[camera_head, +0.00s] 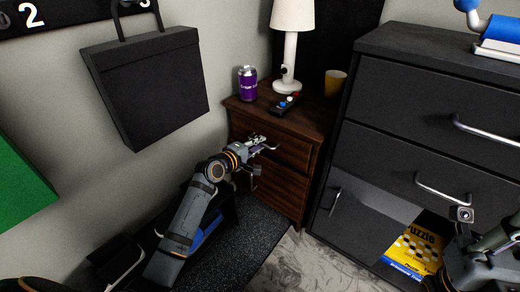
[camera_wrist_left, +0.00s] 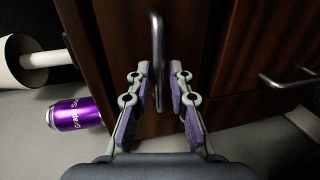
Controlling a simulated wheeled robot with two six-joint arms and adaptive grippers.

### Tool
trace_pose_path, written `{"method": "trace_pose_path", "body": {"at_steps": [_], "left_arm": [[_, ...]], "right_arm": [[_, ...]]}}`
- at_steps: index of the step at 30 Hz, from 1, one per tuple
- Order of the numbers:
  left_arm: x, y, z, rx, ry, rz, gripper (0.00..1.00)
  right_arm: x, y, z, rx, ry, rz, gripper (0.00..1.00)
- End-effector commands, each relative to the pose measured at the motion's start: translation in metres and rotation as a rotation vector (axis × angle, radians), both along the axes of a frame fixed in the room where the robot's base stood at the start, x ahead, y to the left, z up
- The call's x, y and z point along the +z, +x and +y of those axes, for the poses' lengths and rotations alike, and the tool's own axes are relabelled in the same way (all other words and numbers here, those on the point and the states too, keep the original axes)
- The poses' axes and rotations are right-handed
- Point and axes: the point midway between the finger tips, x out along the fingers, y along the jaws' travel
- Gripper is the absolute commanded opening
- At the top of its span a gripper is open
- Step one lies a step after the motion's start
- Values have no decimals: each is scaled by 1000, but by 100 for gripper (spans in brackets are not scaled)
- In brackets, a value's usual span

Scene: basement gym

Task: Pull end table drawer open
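The dark brown wooden end table (camera_head: 314,116) stands in the corner, left of the black cabinet. Its upper drawer (camera_head: 292,151) looks shut. My left gripper (camera_head: 262,143) is at this drawer's front. In the left wrist view, turned sideways, my left gripper (camera_wrist_left: 158,72) is open, with its purple-padded fingers on either side of the metal drawer handle (camera_wrist_left: 157,45). Whether they touch it I cannot tell. The lower handle (camera_wrist_left: 286,80) is to the right there. My right arm shows at lower right in the head view; its fingers are not clear.
On the end table are a purple can (camera_head: 247,84), a white lamp (camera_head: 290,50), a controller (camera_head: 286,104) and a yellow cup (camera_head: 335,83). The black cabinet (camera_head: 385,115) stands close on the right. A black bag (camera_head: 150,85) hangs at left.

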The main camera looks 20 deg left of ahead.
Motion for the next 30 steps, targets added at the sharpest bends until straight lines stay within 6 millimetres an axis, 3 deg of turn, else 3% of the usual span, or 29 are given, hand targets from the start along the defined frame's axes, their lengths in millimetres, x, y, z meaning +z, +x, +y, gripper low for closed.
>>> {"method": "trace_pose_path", "body": {"at_steps": [11, 16, 30], "left_arm": [[-2, 10, -4, -1, 1, 1, 20], [-2, 10, -4, 0, 1, 1, 0], [-2, 10, -4, 0, 1, 1, 0]], "right_arm": [[-5, 0, 1, -5, -3, 1, 0], [-5, 0, 0, -5, -2, 1, 0], [-5, 0, 0, -5, 0, 0, 0]]}}
